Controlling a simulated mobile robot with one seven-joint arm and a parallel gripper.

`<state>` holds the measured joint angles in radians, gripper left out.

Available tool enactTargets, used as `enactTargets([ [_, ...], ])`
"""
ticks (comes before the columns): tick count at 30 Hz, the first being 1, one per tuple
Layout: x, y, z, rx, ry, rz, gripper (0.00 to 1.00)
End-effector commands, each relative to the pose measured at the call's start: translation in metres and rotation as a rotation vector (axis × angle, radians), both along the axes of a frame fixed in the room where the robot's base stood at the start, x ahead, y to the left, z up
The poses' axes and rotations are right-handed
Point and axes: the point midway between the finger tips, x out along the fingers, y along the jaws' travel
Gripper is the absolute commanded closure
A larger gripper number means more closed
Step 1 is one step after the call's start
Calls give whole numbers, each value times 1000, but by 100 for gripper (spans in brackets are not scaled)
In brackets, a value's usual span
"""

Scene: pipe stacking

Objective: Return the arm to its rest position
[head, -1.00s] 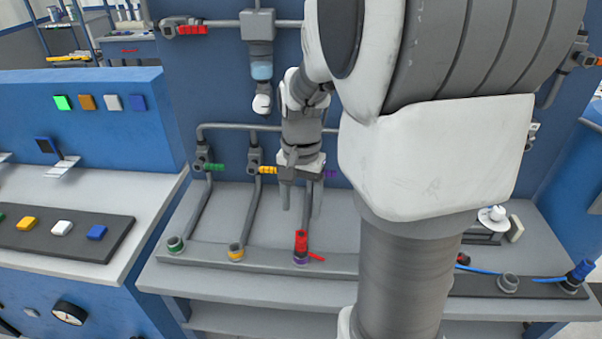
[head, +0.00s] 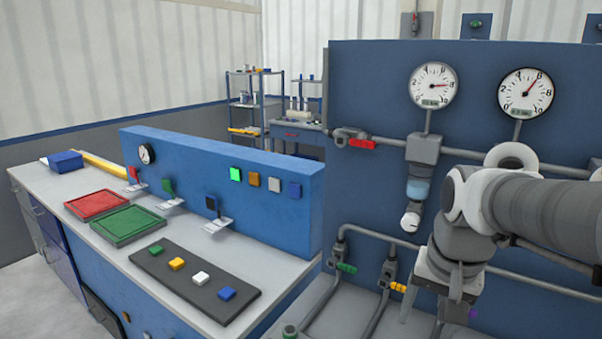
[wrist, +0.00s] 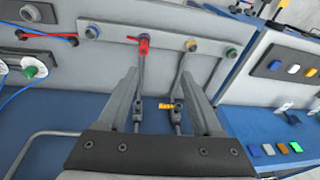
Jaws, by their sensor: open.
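My gripper (head: 424,318) is in front of the blue pipe panel (head: 375,115), at the right of the head view. Its fingers point down and the lower tips are near or past the bottom edge. In the wrist view my gripper (wrist: 165,75) shows two grey fingers spread wide apart, with nothing held between them. Beyond them a red fitting (wrist: 143,45) stands on a grey strip (wrist: 110,34), apart from the fingers. My arm enters from the right in the head view.
Pipes with a green valve handle (head: 346,268) and a yellow handle (head: 398,288) run beside my gripper. Two gauges (head: 433,85) hang above. At left, a bench (head: 190,238) holds red (head: 97,204) and green trays (head: 128,222) and a strip of coloured buttons (head: 200,282).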

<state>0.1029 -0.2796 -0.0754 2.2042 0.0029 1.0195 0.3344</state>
Motion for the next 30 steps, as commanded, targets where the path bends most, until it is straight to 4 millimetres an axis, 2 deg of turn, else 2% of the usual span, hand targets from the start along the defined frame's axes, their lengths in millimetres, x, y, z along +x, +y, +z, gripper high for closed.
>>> enactTargets([
  [1, -10, 9, 9, -13, -37, 57, 33],
  [4, -29, 23, 19, -44, -104, 173, 33],
  [12, -67, 49, 29, -132, -246, 419, 33],
  [17, -76, 54, 29, -160, -281, 479, 33],
  [23, -78, 54, 28, -164, -285, 491, 33],
  [27, -77, 54, 28, -164, -285, 489, 50],
  [30, -77, 54, 28, -164, -285, 489, 50],
])
